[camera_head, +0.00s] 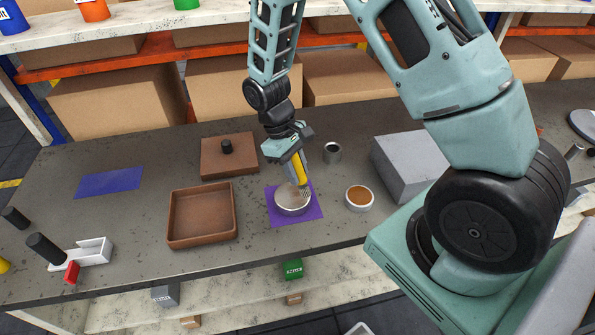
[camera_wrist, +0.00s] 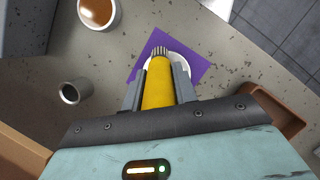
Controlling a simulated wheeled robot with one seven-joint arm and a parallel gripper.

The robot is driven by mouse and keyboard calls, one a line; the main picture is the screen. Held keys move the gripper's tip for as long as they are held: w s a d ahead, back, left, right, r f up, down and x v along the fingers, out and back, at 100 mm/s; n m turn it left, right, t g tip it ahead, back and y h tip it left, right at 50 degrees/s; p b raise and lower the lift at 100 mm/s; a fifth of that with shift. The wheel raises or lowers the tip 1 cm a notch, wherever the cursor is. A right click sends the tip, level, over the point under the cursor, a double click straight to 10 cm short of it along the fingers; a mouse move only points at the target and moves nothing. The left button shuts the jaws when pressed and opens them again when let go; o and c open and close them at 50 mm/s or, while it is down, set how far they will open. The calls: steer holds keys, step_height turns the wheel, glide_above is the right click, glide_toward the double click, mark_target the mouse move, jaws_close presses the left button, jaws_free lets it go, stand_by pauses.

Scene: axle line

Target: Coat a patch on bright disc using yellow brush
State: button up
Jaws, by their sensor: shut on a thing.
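My gripper (camera_head: 293,165) is shut on the yellow brush (camera_head: 299,170), which points down at a slant. In the wrist view the brush (camera_wrist: 159,85) lies between the two fingers of my gripper (camera_wrist: 159,88), bristles at the far end. The bright disc (camera_head: 292,200) is pale and round and lies on a purple mat (camera_head: 312,213). The bristles are over the disc; I cannot tell whether they touch it. In the wrist view the disc (camera_wrist: 183,65) is partly hidden behind the brush. A white bowl with orange-brown contents (camera_head: 359,198) stands right of the mat, also seen in the wrist view.
A brown open tray (camera_head: 203,240) stands left of the mat, with a brown lidded box (camera_head: 229,158) behind it. A small metal cup (camera_head: 332,152) and a grey box (camera_head: 408,165) are to the right. A blue mat (camera_head: 109,182) lies bare at the left.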

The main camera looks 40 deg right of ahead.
mark_target(296, 154)
steer(key=shift+r+p, duration=1.9)
steer(key=shift+r, duration=0.75)
